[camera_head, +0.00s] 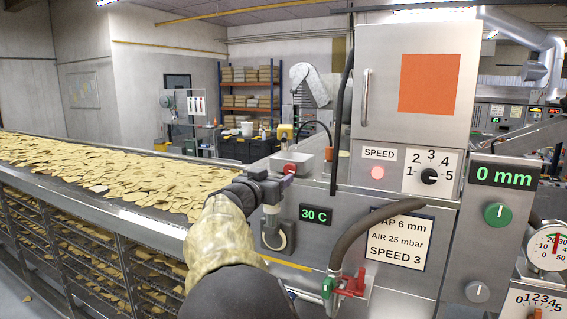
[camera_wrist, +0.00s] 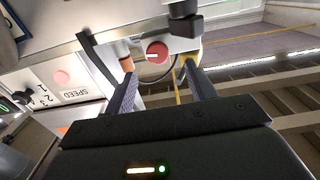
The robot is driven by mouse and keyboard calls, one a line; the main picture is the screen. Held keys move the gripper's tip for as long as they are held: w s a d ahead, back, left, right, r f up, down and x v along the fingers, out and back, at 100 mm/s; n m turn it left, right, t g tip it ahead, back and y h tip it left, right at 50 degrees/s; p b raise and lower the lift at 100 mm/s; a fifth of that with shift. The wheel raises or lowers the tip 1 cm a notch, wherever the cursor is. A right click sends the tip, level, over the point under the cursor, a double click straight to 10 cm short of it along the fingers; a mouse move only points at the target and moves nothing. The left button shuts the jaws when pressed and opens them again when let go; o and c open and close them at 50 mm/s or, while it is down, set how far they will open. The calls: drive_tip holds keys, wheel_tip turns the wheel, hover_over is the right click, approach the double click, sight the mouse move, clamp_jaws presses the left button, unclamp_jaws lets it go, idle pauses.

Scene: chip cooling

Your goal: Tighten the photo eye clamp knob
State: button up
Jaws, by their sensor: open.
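The red clamp knob (camera_wrist: 157,52) has a pale line on its face and sits on a light bracket in the wrist view. It also shows as a small red spot (camera_head: 290,168) in the head view, partly covered by my arm. My gripper (camera_wrist: 158,68) is open, with one finger on each side below the knob in the picture. The knob appears in the gap just beyond the fingertips; I cannot tell whether they touch it. In the head view my gripper (camera_head: 280,181) is close to the knob. A black block (camera_wrist: 185,22), perhaps the photo eye, is above right of the knob.
A conveyor (camera_head: 148,222) full of chips runs along the left. The machine panel carries a speed dial (camera_head: 429,176), a 30 C display (camera_head: 315,215) and a settings card (camera_head: 397,240). A thick hose (camera_head: 365,229) and a red-handled valve (camera_head: 350,285) stick out at lower right.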

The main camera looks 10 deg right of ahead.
sight(288, 170)
drive_tip(key=p+x, duration=0.2)
drive_tip(key=x, duration=0.1)
drive_tip(key=p+x, duration=0.2)
drive_tip(key=x, duration=0.1)
drive_tip(key=shift+w+d, duration=0.1)
drive_tip(key=shift+d, duration=0.4)
drive_tip(key=shift+a, duration=0.3)
drive_tip(key=shift+d, duration=0.1)
drive_tip(key=c, duration=1)
